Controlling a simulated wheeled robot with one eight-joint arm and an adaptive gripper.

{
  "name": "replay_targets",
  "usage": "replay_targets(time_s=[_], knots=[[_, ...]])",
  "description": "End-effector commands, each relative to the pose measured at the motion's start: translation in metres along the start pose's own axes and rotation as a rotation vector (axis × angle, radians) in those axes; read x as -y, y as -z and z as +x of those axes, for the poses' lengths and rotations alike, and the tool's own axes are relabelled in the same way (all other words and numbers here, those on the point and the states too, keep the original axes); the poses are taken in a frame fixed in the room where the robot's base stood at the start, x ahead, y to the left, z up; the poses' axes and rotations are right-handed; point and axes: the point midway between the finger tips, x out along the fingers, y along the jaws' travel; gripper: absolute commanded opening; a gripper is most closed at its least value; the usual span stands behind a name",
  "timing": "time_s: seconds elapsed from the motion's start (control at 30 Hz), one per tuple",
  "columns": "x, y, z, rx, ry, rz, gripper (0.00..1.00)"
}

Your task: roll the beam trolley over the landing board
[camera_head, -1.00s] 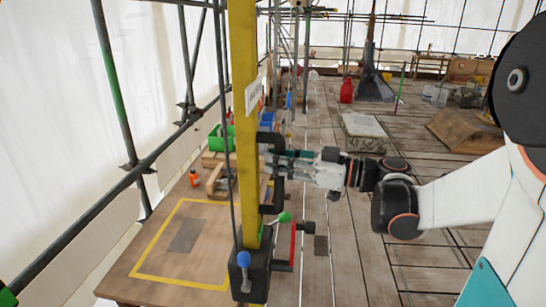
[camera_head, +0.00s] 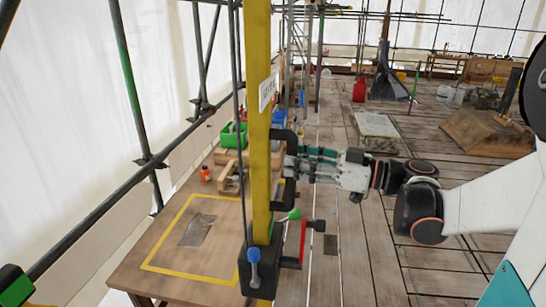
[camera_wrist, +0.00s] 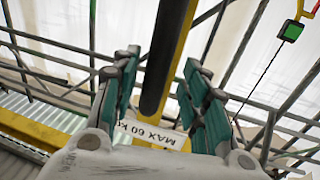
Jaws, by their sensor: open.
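A yellow post (camera_head: 258,130) with a white label (camera_head: 267,92) stands upright in front of me. A black bracket handle (camera_head: 290,190) sticks out from its right side. My gripper (camera_head: 292,163) is open at this handle. In the wrist view, the black bar (camera_wrist: 158,60) lies between the spread fingers of my gripper (camera_wrist: 163,72); contact cannot be told. The label reads "MAX 60". The board (camera_head: 150,265) with a yellow outlined square and a grey patch lies left of the post. I cannot clearly make out the trolley itself.
A black box (camera_head: 258,270) with blue and green knobs and a red lever (camera_head: 303,240) sits low on the post. Green bins (camera_head: 233,135) and an orange bottle (camera_head: 206,174) stand behind the board. Scaffold tubes (camera_head: 135,110) run along the left.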

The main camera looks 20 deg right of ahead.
Motion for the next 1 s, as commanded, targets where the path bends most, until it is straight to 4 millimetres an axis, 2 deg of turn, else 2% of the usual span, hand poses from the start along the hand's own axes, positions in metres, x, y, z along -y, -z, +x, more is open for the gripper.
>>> replay_targets(time_s=[0.3,0.5,0.7,1.0], knots=[[-0.001,-0.001,-0.062,0.001,-0.006,0.0,0.41],[-0.001,-0.001,-0.088,0.001,-0.003,0.001,0.41],[0.0,-0.001,-0.097,0.001,-0.001,0.001,0.41],[0.0,-0.001,-0.097,0.001,0.0,0.001,0.41]])
